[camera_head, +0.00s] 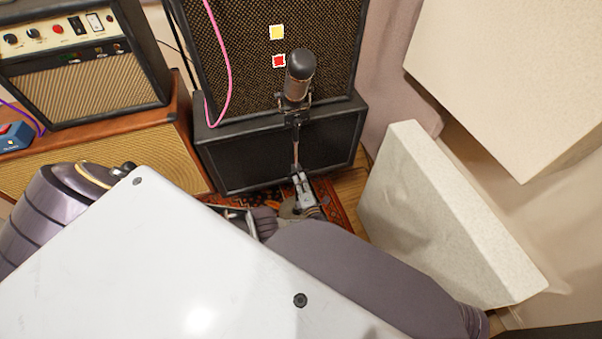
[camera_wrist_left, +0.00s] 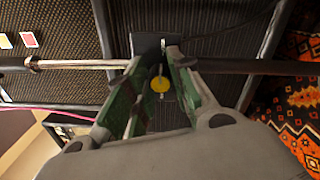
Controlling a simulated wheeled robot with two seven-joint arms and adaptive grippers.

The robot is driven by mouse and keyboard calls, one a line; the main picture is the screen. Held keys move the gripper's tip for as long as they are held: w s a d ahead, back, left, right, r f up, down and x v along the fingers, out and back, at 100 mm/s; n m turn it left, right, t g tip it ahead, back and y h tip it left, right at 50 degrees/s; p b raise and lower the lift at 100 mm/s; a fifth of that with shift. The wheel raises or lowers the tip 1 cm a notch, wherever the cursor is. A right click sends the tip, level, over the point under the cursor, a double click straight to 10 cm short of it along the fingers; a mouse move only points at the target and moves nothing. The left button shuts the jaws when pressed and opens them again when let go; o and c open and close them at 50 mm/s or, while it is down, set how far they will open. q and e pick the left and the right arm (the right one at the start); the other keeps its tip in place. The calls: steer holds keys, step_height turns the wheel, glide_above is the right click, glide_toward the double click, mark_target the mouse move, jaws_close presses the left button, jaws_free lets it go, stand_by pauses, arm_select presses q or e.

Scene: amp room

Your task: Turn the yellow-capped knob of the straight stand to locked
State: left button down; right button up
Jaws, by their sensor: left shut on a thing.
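The straight stand (camera_head: 295,148) rises in front of the dark cabinets and carries a microphone (camera_head: 298,75) on top. In the left wrist view the stand's pole (camera_wrist_left: 75,64) runs sideways across the picture. Its yellow-capped knob (camera_wrist_left: 160,85) shows between the green-lined fingers of my left gripper (camera_wrist_left: 159,58), beside a dark clamp block on the pole. My left gripper (camera_head: 301,185) is shut on the knob, at the stand below the microphone in the head view. The knob itself is hidden in the head view. My right gripper is not in view.
A tall speaker cabinet (camera_head: 240,45) on a low black cabinet (camera_head: 235,157) stands behind the stand, with yellow and red squares on its front and a pink cable. An amp (camera_head: 90,92) stands left. Pale panels (camera_head: 415,210) stand right. A patterned rug (camera_wrist_left: 300,105) covers the floor.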

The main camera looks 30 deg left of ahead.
arm_select(q)
steer(key=c, duration=1.3)
jaws_free()
steer(key=shift+o, duration=0.2)
steer(key=shift+s+d, duration=0.1)
steer(key=shift+d, duration=0.05)
steer(key=v, duration=0.7)
